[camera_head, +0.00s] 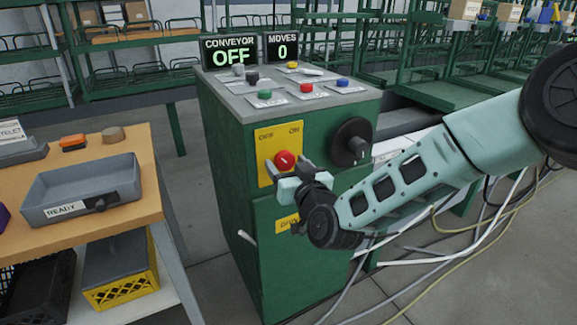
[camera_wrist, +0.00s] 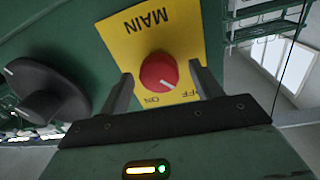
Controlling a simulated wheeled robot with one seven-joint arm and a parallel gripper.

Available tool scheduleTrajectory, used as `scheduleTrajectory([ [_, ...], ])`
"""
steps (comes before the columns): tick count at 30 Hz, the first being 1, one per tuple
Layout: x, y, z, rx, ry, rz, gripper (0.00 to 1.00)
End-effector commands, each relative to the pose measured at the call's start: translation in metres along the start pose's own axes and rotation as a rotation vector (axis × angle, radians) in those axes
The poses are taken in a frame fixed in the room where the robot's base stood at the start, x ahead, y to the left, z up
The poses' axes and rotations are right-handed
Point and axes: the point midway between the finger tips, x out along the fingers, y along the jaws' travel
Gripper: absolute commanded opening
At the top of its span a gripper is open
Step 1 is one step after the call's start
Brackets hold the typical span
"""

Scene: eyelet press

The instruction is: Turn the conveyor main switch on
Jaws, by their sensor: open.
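The main switch is a round red knob (camera_head: 285,160) on a yellow plate (camera_head: 265,152) on the front of the green cabinet. In the wrist view the red knob (camera_wrist: 158,71) has a white mark pointing toward the OFF label, and the plate (camera_wrist: 125,38) reads MAIN. The display (camera_head: 230,53) reads CONVEYOR OFF. My gripper (camera_head: 291,171) is open in front of the plate. In the wrist view its two fingers (camera_wrist: 162,82) stand on either side of the knob, with gaps showing. Whether the fingertips touch the plate cannot be told.
A black rotary knob (camera_head: 350,142) is right of the switch and shows at left in the wrist view (camera_wrist: 45,92). Several coloured buttons sit on the cabinet top (camera_head: 245,98). A wooden table with a grey READY tray (camera_head: 80,188) is at left. Cables lie on the floor at right.

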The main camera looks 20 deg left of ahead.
Motion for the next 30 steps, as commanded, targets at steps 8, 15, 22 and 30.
scheduleTrajectory([
  [8, -0.0003, 0.0001, 0.0000, 0.000, 0.000, 0.000, 0.23],
  [15, -0.0004, 0.0002, 0.0002, 0.008, 0.000, 0.001, 0.20],
  [22, -0.0004, 0.0007, 0.0009, 0.078, -0.007, 0.002, 0.20],
  [30, -0.0004, 0.0013, 0.0014, 0.280, -0.024, 0.004, 0.20],
])
